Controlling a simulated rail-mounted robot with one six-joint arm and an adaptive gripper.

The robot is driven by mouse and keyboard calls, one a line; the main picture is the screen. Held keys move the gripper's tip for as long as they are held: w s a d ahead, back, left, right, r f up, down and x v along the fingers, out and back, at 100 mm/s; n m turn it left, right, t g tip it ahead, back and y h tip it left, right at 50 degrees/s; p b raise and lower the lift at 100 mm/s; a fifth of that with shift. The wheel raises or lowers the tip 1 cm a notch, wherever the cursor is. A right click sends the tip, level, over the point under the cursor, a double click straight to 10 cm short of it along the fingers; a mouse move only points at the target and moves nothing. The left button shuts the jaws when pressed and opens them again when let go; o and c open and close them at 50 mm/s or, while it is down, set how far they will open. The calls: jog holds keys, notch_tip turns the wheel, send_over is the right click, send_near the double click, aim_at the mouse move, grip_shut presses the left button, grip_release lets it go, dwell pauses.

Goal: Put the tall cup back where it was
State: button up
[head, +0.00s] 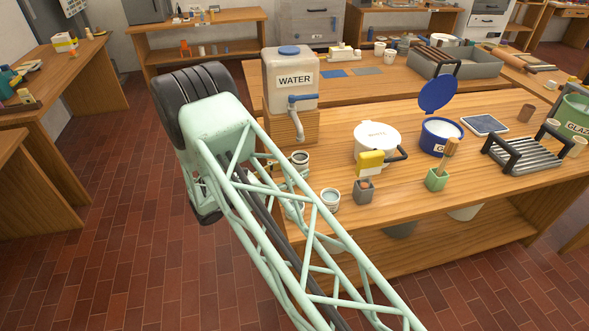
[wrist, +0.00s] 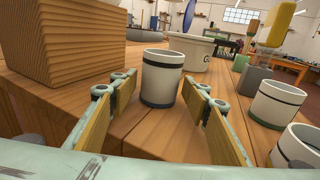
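A pale cup with a dark band near its base (wrist: 162,72) stands upright on the wooden table, straight ahead in the wrist view. My gripper (wrist: 158,86) is open, with one wood-faced finger to each side of this cup and gaps on both sides. Two more pale cups with dark bands, a near one (wrist: 298,148) and one behind it (wrist: 276,104), stand to the right. In the head view one banded cup (head: 331,196) shows beside my arm and another (head: 300,158) stands farther back.
A wooden block (wrist: 60,40) is close on the left, under the water container (head: 291,80) in the head view.

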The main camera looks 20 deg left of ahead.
jog(key=shift+r, duration=0.15)
jog(key=shift+s+a, duration=0.1)
jog(key=p+v, duration=0.1)
jog(key=v, duration=1)
jog(key=shift+s+a+p, duration=0.15)
jog(key=shift+s+p, duration=0.2)
jog(key=shift+p, duration=0.05)
